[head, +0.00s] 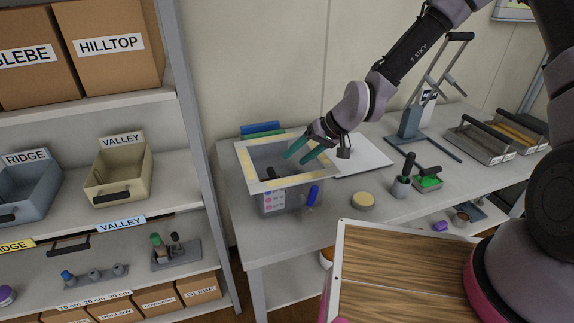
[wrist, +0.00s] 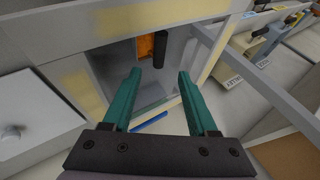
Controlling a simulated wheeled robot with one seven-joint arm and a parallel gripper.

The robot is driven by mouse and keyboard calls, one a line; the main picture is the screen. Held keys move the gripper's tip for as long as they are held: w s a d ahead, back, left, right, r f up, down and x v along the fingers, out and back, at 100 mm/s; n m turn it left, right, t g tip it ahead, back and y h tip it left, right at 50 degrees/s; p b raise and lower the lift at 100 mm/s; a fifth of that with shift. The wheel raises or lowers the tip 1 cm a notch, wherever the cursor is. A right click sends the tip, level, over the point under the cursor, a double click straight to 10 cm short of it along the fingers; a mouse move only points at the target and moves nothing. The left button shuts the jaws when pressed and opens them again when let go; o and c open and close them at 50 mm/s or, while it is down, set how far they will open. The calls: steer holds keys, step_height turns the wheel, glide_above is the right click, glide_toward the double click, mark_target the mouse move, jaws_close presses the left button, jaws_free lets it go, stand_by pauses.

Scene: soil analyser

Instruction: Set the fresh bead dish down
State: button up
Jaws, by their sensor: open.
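My gripper (head: 294,158) is open, with its teal fingers reaching over the open grey box (head: 248,170) on the bench. In the wrist view the open fingertips (wrist: 160,75) have an empty gap between them. A dark upright handle (wrist: 160,48) stands inside the box beyond the fingertips, beside an orange patch (wrist: 146,47) that looks like beads in a dish. The handle also shows dimly in the head view (head: 271,173). The fingers appear apart from it. A second dish with green contents (head: 430,183) and a black handle sits on the bench to the right.
The box has a pale rim with yellow patches. Close by are a white plate (head: 358,157), a round tan disc (head: 362,201), a grey cup (head: 401,188) and a blue item (head: 312,196). Long-handled trays (head: 482,143) lie at the right. A shelf unit (head: 196,130) stands at left.

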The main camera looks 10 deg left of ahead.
steer(key=w+d+r+m+t+h, duration=0.2)
steer(key=d+r+h, duration=0.1)
steer(key=d+r, duration=0.8)
steer(key=w+d+r+m+t+h, duration=0.1)
steer(key=w+d+r+t+h, duration=0.15)
steer(key=d+r, duration=0.85)
steer(key=s+d+r+m+t, duration=0.2)
steer(key=s+d+r+m, duration=0.4)
steer(key=s+d+r, duration=0.8)
steer(key=shift+s+d+r, duration=0.2)
steer(key=shift+d+r, duration=0.05)
